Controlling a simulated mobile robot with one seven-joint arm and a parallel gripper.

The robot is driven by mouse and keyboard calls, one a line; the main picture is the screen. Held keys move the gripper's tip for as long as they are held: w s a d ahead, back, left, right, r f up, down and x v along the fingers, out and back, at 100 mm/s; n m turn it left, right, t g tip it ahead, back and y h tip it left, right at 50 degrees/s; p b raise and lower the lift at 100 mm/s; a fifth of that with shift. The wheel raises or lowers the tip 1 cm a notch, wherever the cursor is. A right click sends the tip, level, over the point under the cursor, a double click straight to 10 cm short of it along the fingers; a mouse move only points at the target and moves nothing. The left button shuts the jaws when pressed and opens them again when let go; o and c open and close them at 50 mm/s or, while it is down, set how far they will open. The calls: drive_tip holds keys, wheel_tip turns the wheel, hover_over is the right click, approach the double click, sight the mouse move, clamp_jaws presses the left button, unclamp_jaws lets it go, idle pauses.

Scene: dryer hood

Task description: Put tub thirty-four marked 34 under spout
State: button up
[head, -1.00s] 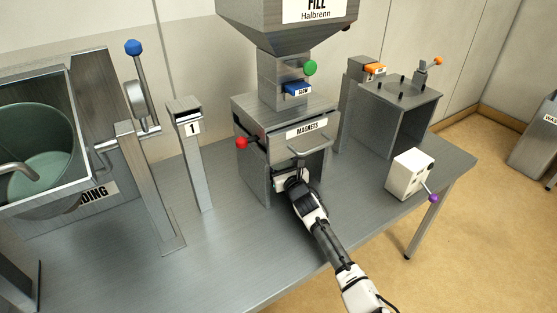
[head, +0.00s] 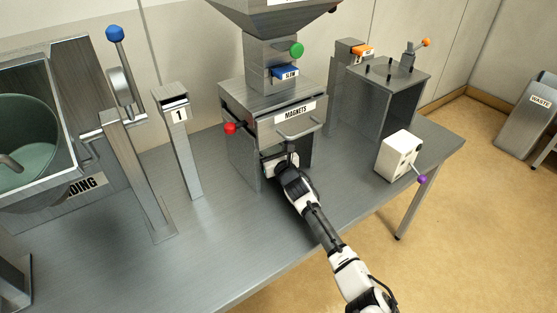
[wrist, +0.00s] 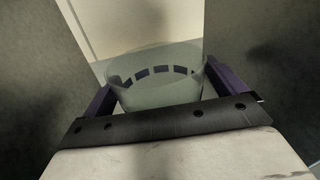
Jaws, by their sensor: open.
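A clear, pale tub (wrist: 158,92) stands upright between the two purple fingers of my gripper (wrist: 160,84) in the wrist view. The fingers are open, one on each side of it. A row of dark marks shows on the tub, but no number can be read. In the head view my gripper (head: 284,163) reaches into the open bay below the grey box labelled MAGNETS (head: 290,112). The hand and box mostly hide the tub there. The spout itself is not visible.
Grey bay walls (wrist: 262,60) stand close on both sides of my gripper. The box has a red knob (head: 230,128) and front handle (head: 299,127). A post marked 1 (head: 179,115) stands left; a white box with a purple knob (head: 398,155) sits right. The front bench (head: 215,235) is clear.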

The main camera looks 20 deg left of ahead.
drive_tip(key=b+v, duration=0.3)
drive_tip(key=v, duration=0.8)
drive_tip(key=shift+s+d, duration=0.25)
drive_tip(key=shift+s, duration=0.1)
